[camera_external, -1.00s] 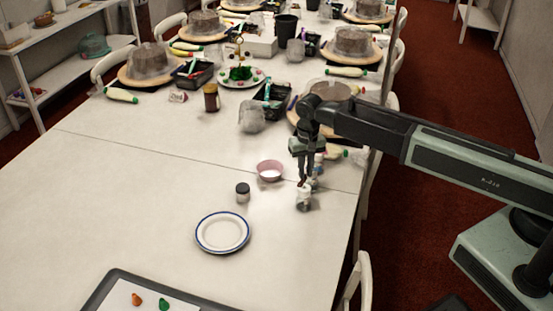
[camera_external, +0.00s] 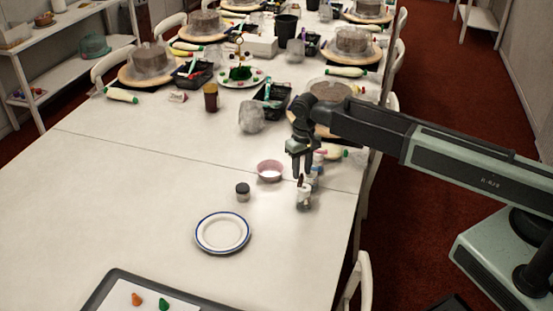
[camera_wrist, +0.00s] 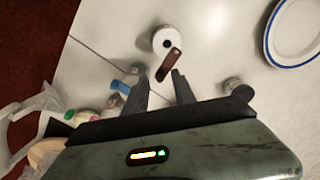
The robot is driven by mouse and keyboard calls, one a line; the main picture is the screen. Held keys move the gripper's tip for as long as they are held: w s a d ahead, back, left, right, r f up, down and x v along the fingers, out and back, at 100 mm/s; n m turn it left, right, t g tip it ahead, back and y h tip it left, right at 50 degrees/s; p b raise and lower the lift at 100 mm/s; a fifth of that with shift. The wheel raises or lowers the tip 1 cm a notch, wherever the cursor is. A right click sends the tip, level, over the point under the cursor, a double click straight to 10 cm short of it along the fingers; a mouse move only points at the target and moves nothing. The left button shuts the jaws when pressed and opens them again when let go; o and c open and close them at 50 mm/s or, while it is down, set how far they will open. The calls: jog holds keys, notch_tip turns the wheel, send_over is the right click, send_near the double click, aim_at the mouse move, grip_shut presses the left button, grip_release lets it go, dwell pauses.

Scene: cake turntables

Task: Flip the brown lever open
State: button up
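The brown lever (camera_wrist: 169,65) juts from a small white round-topped object (camera_wrist: 166,40) standing on the table in the wrist view. The lever tilts down toward my gripper (camera_wrist: 160,78). The two dark fingers are apart, with the lever's near end just ahead of the gap between them; I cannot tell whether they touch it. In the external view the white object (camera_external: 304,198) stands near the table's right edge, with a brown piece (camera_external: 301,183) showing at its top. My gripper (camera_external: 303,172) points down just above it.
A pink bowl (camera_external: 270,170), a small dark-lidded jar (camera_external: 243,191) and a blue-rimmed plate (camera_external: 222,232) stand to the left. The front of the table is mostly clear around a tray (camera_external: 107,288).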

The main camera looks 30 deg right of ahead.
aim_at(302, 174)
jog(key=shift+r, duration=0.1)
notch_tip(302, 174, up, 8)
jog(key=p, duration=0.7)
jog(key=shift+f+p, duration=0.2)
jog(key=shift+p, duration=0.2)
jog(key=shift+d, duration=0.1)
